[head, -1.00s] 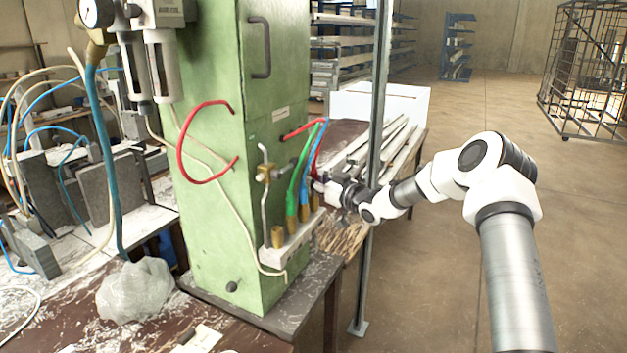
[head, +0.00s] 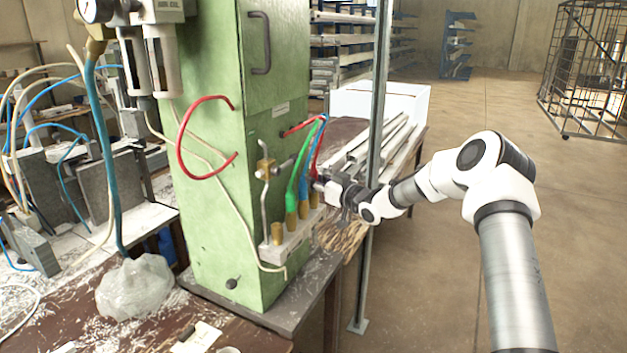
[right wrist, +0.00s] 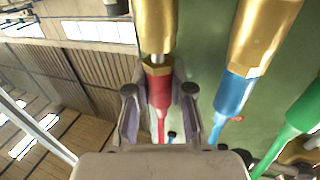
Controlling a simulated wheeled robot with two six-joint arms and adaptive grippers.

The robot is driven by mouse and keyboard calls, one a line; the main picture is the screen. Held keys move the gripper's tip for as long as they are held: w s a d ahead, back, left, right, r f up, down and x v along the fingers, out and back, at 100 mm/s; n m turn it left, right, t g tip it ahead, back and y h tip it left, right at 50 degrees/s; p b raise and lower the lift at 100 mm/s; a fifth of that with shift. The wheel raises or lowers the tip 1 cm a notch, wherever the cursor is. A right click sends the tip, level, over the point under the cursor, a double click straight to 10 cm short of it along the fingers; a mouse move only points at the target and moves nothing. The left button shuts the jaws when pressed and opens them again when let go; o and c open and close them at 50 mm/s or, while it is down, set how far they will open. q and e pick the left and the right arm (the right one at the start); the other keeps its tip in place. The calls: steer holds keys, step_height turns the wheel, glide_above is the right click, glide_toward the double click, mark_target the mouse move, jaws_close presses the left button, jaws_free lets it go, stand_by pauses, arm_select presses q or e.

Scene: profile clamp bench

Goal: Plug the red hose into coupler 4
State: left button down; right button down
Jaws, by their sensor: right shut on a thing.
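The red hose's end (right wrist: 160,92) is between the two fingers of my right gripper (right wrist: 160,98), which is shut on it. Its brass nut points at a brass coupler (right wrist: 154,22) in line with it. A short pale stem shows between nut and coupler; I cannot tell how deep it sits. In the head view my right gripper (head: 328,190) is at the far end of the coupler block (head: 287,250), beside the red hose (head: 317,150). No coupler numbers are readable. My left gripper is not in view.
The blue hose (right wrist: 230,95) and the green hose (head: 293,187) sit in neighbouring couplers, close beside my gripper. The nearest coupler (head: 277,234) is empty. The green cabinet (head: 215,225) stands behind the block. A metal post (head: 378,100) rises close to my right wrist.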

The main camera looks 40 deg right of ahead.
steer(key=shift+f+b, duration=0.5)
steer(key=shift+f, duration=0.15)
stand_by(0.3)
steer(key=c, duration=0.9)
jaws_free()
steer(key=shift+c, duration=0.2)
steer(key=shift+s+r+p, duration=0.1)
steer(key=shift+s+p, duration=0.2)
steer(key=shift+p, duration=0.15)
steer(key=s+p, duration=0.8)
steer(key=shift+s+d, duration=0.2)
steer(key=shift+d, duration=0.15)
